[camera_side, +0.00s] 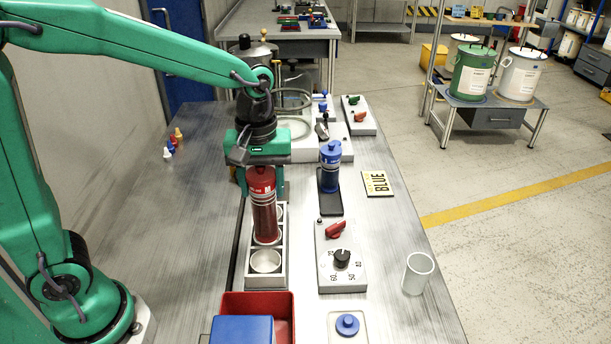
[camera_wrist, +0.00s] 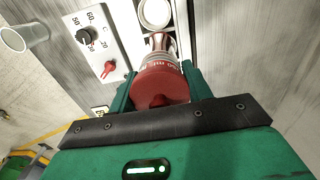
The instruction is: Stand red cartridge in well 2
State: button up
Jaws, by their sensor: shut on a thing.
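My gripper (camera_side: 261,166) is shut on the upper part of the red cartridge (camera_side: 264,212), which is upright, with a red cap and darker body. The cartridge's lower end is at the middle well of the pale well rack (camera_side: 280,268); I cannot tell whether it is seated or just above. The front well (camera_side: 265,261) is empty. In the wrist view the red cartridge (camera_wrist: 162,82) is between the green fingers, and an empty well (camera_wrist: 155,13) shows beyond it. The rearmost well is partly hidden behind the cartridge.
A blue cartridge (camera_side: 330,168) stands on a dark base right of the rack, beside a BLUE card (camera_side: 375,183). A panel with red switch and black knob (camera_side: 342,257) is nearby. A red bin (camera_side: 284,305), a blue box (camera_side: 241,331) and a clear cup (camera_side: 418,273) are in front.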

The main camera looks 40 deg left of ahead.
jog(key=shift+w+a+f, duration=0.5)
jog(key=shift+w+a, duration=0.1)
jog(key=shift+a, duration=0.05)
jog(key=shift+f, duration=2.2)
jog(key=o, duration=1.4)
jog(key=shift+r, duration=0.15)
notch_tip(320, 180, up, 12)
jog(key=shift+r, duration=0.1)
jog(key=shift+s, duration=0.1)
